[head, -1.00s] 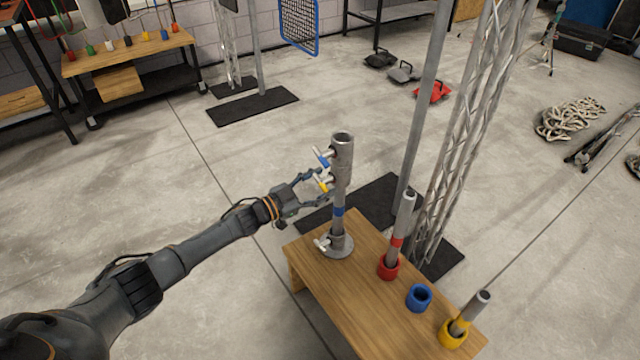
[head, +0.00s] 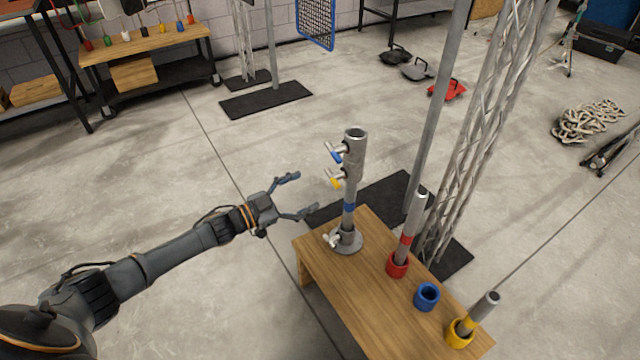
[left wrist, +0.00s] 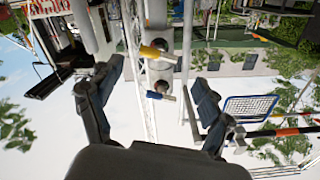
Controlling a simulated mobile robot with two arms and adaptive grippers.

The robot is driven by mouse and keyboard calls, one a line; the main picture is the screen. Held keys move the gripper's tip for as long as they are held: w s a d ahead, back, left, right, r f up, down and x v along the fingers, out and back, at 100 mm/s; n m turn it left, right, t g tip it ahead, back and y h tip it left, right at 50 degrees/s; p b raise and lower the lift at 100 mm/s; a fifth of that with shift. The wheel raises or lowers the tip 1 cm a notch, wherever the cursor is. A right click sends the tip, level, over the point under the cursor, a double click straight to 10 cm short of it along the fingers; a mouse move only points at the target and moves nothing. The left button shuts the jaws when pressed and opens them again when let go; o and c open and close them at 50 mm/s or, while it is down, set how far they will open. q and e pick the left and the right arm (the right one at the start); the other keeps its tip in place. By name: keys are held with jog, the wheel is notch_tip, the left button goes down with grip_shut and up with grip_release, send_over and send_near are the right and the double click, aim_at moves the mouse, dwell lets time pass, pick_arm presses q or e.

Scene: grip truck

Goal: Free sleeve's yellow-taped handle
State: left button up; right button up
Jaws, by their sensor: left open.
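A grey metal sleeve (head: 355,160) stands upright around a pole with a blue band, on a round base on the wooden bench. A yellow-taped handle (head: 336,182) sticks out from its left side, with a blue-taped handle (head: 337,156) just above. My left gripper (head: 306,194) is open and empty, left of the yellow-taped handle and apart from it. In the left wrist view, the yellow-taped handle (left wrist: 154,52) and the blue-taped handle (left wrist: 160,96) show between the spread fingers, beyond them. My right gripper is not in view.
The wooden bench (head: 350,290) also carries a tube in a red cup (head: 397,266), an empty blue cup (head: 426,296) and a tube in a yellow cup (head: 459,334). A lattice truss (head: 480,140) stands behind the bench.

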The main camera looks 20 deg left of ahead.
pick_arm(q)
jog(key=shift+v, duration=1.45)
